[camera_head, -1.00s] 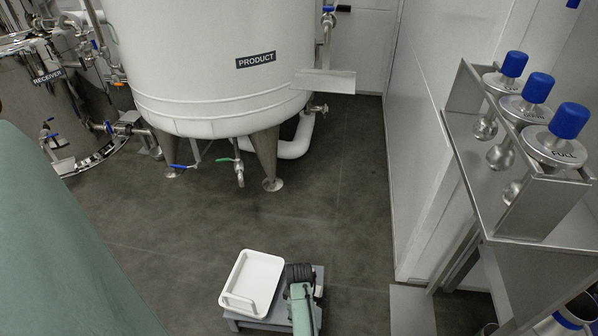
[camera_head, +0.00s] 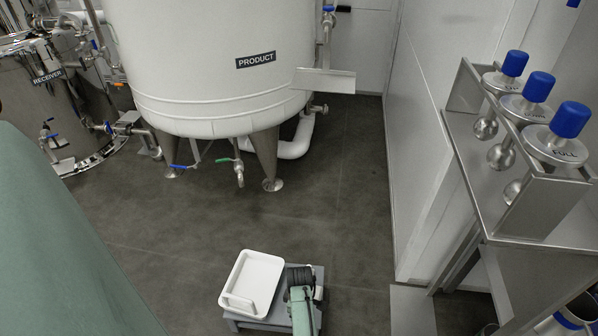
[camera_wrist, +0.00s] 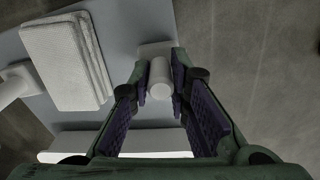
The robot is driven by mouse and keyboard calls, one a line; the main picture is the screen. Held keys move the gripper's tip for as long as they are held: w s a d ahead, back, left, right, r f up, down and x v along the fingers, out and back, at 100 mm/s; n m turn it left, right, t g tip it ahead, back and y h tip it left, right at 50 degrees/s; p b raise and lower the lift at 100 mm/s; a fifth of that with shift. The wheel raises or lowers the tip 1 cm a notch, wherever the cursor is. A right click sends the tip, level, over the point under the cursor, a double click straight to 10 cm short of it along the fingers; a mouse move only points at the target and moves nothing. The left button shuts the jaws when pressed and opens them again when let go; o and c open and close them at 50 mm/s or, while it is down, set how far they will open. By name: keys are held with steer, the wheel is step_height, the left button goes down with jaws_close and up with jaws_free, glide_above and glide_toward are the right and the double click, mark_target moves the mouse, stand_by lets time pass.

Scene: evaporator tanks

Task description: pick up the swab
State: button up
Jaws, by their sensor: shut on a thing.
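In the wrist view, a small white cylinder, which looks like the swab (camera_wrist: 160,76), sits between the fingertips of my gripper (camera_wrist: 160,88). A paler flat end shows just beyond it. The purple-padded fingers close on it from left and right. The swab cannot be made out in the head view, where my green arm reaches down at the bottom beside the white tray.
A folded white cloth (camera_wrist: 63,60) lies on a grey surface (camera_wrist: 118,55), with another white piece (camera_wrist: 14,84) left of it. The white tray (camera_head: 262,270) rests on a low grey stand. The PRODUCT tank (camera_head: 215,90) stands behind; a metal rack (camera_head: 555,195) stands right.

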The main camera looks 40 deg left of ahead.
jaws_close()
steer(key=shift+r+p, duration=0.8)
steer(key=shift+p, duration=0.05)
step_height(320, 180, up, 3)
steer(key=p, duration=0.3)
steer(key=shift+f, duration=0.1)
steer(key=s+a+p, duration=0.3)
steer(key=s+p, duration=0.2)
steer(key=s, duration=1)
steer(key=shift+s+a+r+p, duration=0.3)
steer(key=shift+p, duration=0.1)
steer(key=shift+o, duration=1.4)
jaws_free()
jaws_close()
